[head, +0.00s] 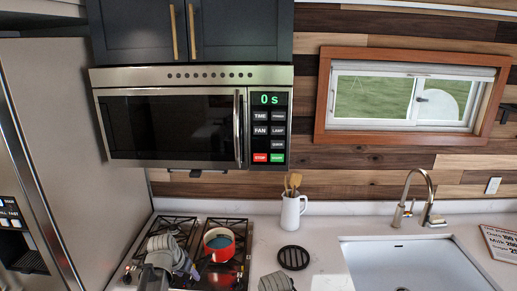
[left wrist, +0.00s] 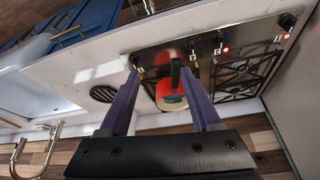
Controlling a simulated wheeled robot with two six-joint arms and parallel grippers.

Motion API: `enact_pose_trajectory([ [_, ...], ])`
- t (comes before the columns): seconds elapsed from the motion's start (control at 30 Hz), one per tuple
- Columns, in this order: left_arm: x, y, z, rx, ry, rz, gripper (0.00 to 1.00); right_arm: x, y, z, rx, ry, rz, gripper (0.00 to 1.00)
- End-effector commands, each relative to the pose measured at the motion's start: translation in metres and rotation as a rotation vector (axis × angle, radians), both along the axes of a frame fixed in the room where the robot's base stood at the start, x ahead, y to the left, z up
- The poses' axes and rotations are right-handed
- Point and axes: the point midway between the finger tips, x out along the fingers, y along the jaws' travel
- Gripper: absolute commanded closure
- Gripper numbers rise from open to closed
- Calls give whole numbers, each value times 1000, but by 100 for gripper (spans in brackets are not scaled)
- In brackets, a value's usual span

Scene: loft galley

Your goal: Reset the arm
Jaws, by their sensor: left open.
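My left gripper (head: 188,268) is over the stove at the lower left of the head view, its arm partly hiding the burners. In the left wrist view its two purple fingers (left wrist: 161,80) are spread apart with nothing held between them. Beyond them is a red pot (left wrist: 171,98), seen in the gap but not gripped. In the head view the red pot (head: 219,245) stands on the gas stove (head: 236,277), right of the gripper. A grey part of my right arm shows at the bottom edge; its gripper is out of view.
A microwave (head: 170,125) hangs above the stove, below dark cabinets (head: 240,30). A fridge (head: 80,130) stands at the left. A white utensil jug (head: 291,212) and black round trivet (head: 293,258) sit on the counter. A sink (head: 410,265) is at the right.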

Motion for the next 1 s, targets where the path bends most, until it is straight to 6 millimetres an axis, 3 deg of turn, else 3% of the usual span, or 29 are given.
enact_pose_trajectory([
  [0.33, -19, -30, -28, 4, 52, -19, 35, 0, 0, -24, 0, 0, 1, 50],
  [0.57, -45, -63, -62, 17, 115, -39, 35, 0, 0, -53, -1, -1, 3, 50],
  [0.77, -84, -103, -106, 46, 200, -59, 35, 0, 0, -93, -1, -2, 6, 50],
  [1.0, -160, -155, -178, 135, 337, -78, 35, 1, 0, -160, -2, -3, 11, 50],
])
